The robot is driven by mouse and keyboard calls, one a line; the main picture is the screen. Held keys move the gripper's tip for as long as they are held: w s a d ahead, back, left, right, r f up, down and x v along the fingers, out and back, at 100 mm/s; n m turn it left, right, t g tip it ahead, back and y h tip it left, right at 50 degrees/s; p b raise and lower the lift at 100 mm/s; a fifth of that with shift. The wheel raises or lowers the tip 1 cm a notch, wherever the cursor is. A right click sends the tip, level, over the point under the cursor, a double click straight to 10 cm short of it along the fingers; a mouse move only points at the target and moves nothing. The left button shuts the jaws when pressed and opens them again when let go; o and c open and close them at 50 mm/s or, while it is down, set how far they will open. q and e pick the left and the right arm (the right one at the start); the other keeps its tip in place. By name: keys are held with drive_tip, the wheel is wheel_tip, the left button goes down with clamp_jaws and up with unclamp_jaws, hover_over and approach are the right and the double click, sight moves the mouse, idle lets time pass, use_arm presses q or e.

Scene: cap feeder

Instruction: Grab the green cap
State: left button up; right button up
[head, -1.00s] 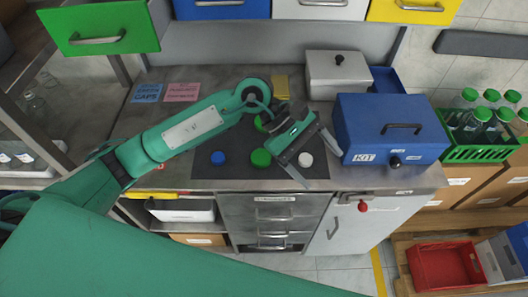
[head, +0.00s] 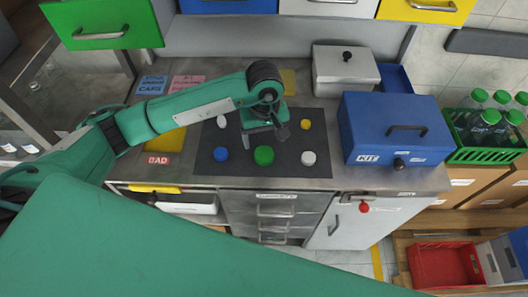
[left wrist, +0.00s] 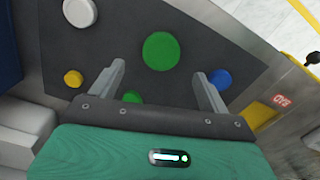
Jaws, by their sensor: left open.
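A large green cap (head: 264,155) lies on the dark mat (head: 205,170), near its front edge. In the left wrist view the green cap (left wrist: 160,52) shows ahead of and between my fingertips, apart from them. My left gripper (head: 265,134) is open and empty over the mat, just behind that cap in the head view. Its two spread fingers also show in the left wrist view (left wrist: 158,72). A second, smaller green cap (left wrist: 132,97) is partly hidden by the gripper body there, and I cannot make it out in the head view. My right gripper is not in view.
On the mat also lie a blue cap (head: 221,154), white caps (head: 308,158) (head: 221,121) and a yellow cap (head: 305,124). A blue KIT box (head: 370,135) and a grey box (head: 345,70) stand to the right. A BAD label (head: 158,160) is at left.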

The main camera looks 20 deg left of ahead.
sight(264, 153)
use_arm(q)
drive_tip(key=shift+f, duration=0.55)
drive_tip(key=shift+s+f+p, duration=0.1)
drive_tip(key=shift+f+p, duration=0.45)
wheel_tip(264, 153, down, 3)
drive_tip(key=shift+f+p, duration=0.1)
drive_tip(key=shift+p, duration=0.6)
drive_tip(key=shift+f, duration=0.5)
drive_tip(key=c, duration=1.1)
